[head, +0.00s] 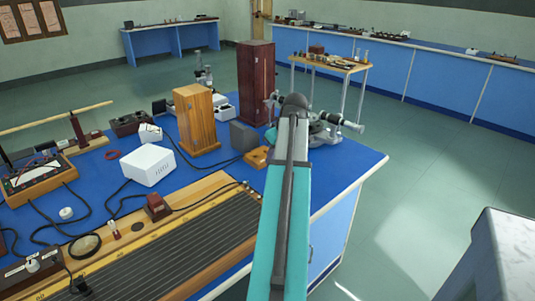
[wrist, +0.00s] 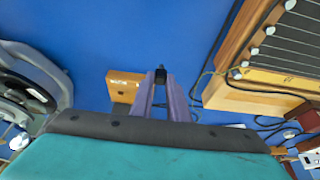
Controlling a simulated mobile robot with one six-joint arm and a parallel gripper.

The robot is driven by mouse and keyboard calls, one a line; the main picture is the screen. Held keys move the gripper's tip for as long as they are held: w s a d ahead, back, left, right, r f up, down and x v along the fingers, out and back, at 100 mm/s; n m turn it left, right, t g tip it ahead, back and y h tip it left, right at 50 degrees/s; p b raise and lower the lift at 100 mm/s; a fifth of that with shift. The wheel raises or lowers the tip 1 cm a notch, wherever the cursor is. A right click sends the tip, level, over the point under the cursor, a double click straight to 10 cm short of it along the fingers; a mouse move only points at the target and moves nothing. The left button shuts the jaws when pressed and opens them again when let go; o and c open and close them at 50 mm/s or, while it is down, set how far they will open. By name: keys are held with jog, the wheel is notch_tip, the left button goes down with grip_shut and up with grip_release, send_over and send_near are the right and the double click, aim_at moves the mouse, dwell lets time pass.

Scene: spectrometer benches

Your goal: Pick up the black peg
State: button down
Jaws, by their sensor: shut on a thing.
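The black peg (wrist: 160,72) shows as a small dark piece between the fingertips of my gripper (wrist: 160,80) in the wrist view. My gripper is shut on it, above the blue bench top. A small wooden block (wrist: 124,88) with a dark hole lies just left of the fingertips. In the head view the same wooden block (head: 257,157) sits near my arm, and the arm hides the gripper and the peg. I cannot tell how high the peg is above the bench.
A long wooden stringed board (head: 190,245) lies along the front of the blue bench. A grey block (head: 244,136), an orange wooden box (head: 196,120) and a tall dark box (head: 255,80) stand beyond. A metal instrument (head: 330,128) stands right of my arm. Cables cross the bench.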

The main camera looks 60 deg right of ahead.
jog(key=shift+s+a+r, duration=0.1)
jog(key=shift+s+a, duration=0.4)
jog(key=shift+s, duration=0.25)
jog(key=shift+r, duration=0.15)
jog(key=shift+r+p, duration=1.3)
jog(key=shift+p, duration=0.05)
